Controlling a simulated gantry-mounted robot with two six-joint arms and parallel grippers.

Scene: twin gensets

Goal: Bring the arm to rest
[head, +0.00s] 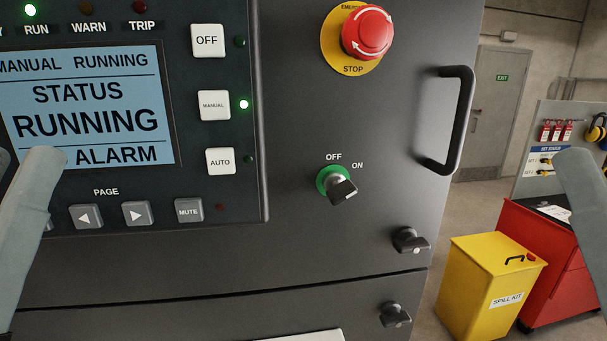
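Grey links of my arms stand at the left and right edges of the head view. Neither gripper shows, so what the fingers do is hidden. The control panel's screen (85,108) reads "MANUAL RUNNING", "STATUS RUNNING" and "ALARM", with my left link covering part of its lower left. The green RUN lamp (31,10) is lit. The light beside the MANUAL button (214,105) is lit green. The key switch (340,188) has a green ring under its OFF and ON labels; which position it is in is hard to tell.
A red emergency stop (367,32) on a yellow plate and a black door handle (448,120) stick out of the cabinet. Two black latches (409,241) (394,315) sit lower. A yellow spill kit bin (488,285) and a red cabinet (545,262) stand at right.

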